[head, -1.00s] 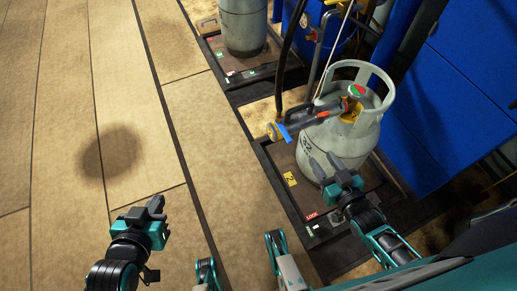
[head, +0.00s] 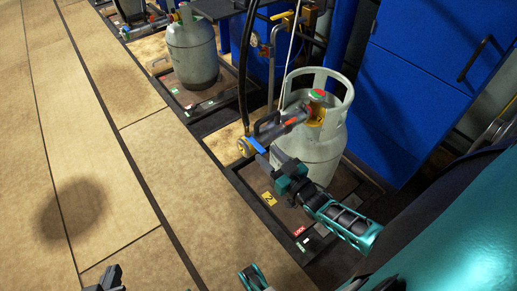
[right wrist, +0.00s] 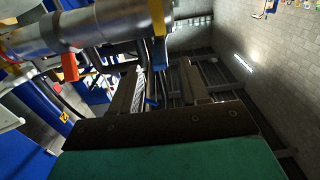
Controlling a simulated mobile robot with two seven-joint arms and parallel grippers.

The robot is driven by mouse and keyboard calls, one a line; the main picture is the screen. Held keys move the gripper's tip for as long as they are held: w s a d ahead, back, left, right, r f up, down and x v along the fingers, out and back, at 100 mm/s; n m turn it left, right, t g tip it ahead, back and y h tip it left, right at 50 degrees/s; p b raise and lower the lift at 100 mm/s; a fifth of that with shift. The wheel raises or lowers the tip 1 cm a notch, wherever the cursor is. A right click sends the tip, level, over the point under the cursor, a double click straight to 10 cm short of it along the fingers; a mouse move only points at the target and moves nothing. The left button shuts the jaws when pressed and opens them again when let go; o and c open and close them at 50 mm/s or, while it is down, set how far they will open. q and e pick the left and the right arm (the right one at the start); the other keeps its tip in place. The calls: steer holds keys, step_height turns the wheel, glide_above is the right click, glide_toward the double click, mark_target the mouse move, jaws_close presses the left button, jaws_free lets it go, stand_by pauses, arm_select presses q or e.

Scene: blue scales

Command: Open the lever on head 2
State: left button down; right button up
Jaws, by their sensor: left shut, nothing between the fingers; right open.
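The filling head (head: 288,122), grey with a red part and a blue band, is joined to the valve on top of a pale grey gas cylinder (head: 318,150). This cylinder stands on the scale with the yellow "2" label (head: 268,198). A dark handle-like loop (head: 265,124) shows along the head; I cannot tell its exact position. My right gripper (head: 268,158) is open and empty, just below the head and in front of the cylinder. In the right wrist view, the grey barrel (right wrist: 95,28) passes above the open fingers. My left gripper (head: 105,279) is shut, cut off at the bottom edge.
A black hose (head: 243,85) hangs down to the head. A second cylinder (head: 192,50) stands on another scale behind. A blue cabinet (head: 415,75) stands close on the right. The tan floor (head: 90,130) on the left is clear.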

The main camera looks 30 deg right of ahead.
mark_target(255, 144)
steer(key=w, duration=0.3)
steer(key=w+b, duration=0.1)
steer(key=w, duration=0.1)
steer(key=shift+a, duration=0.25)
jaws_close()
stand_by(0.4)
